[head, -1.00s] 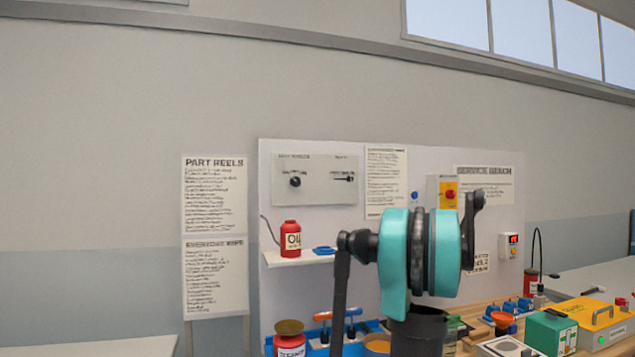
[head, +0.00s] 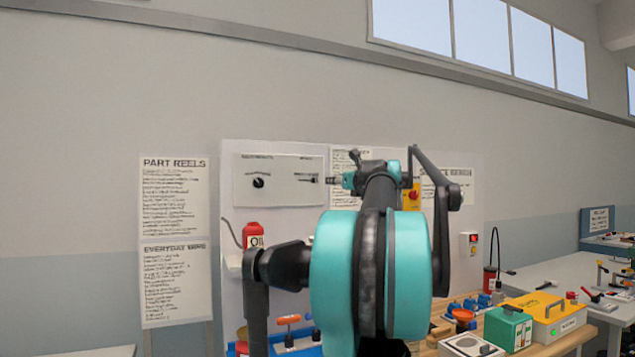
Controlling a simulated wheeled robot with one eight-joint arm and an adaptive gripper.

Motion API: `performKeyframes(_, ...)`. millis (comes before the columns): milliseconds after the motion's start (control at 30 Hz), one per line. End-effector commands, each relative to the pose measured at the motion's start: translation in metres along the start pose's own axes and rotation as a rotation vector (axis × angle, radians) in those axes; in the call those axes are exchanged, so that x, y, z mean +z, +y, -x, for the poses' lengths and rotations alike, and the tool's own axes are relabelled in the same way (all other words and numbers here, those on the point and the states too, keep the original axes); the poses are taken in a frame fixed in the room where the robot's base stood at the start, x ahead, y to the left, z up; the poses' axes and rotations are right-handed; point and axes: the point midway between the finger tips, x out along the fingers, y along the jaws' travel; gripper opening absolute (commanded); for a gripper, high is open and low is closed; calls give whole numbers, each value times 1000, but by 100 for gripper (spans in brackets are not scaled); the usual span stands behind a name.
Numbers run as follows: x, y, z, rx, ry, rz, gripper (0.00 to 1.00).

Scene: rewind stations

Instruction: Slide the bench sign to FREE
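A pale grey panel (head: 285,205) is on the white backboard, left of my arm. It carries a round black knob (head: 258,182) and, to the right, a small dark slider-like piece (head: 309,180). Its lettering is too small to read, so I cannot tell whether this is the bench sign or which word it shows. My arm fills the centre, with large teal joints. What seems to be my gripper (head: 345,180) is at the arm's far end, right of the slider-like piece. Its fingers are too small and partly hidden to judge; contact cannot be told.
A red oil can (head: 253,234) stands on a small shelf at the backboard's left. A wooden bench at lower right holds a green box (head: 508,328) and a yellow case (head: 548,316). A red-and-yellow switch (head: 411,196) is partly behind my arm.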

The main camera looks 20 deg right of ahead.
Motion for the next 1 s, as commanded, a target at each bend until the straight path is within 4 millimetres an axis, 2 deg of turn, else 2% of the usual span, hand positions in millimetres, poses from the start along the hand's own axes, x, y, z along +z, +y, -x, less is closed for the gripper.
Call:
performKeyframes(133, 5, 1, -4, -5, 0, 0, 40)
performKeyframes(233, 5, 1, -18, -5, 0, 0, 40)
performKeyframes(700, 4, 1, -109, -4, 0, 0, 40)
performKeyframes(1000, 4, 1, -155, -4, 0, 0, 40)
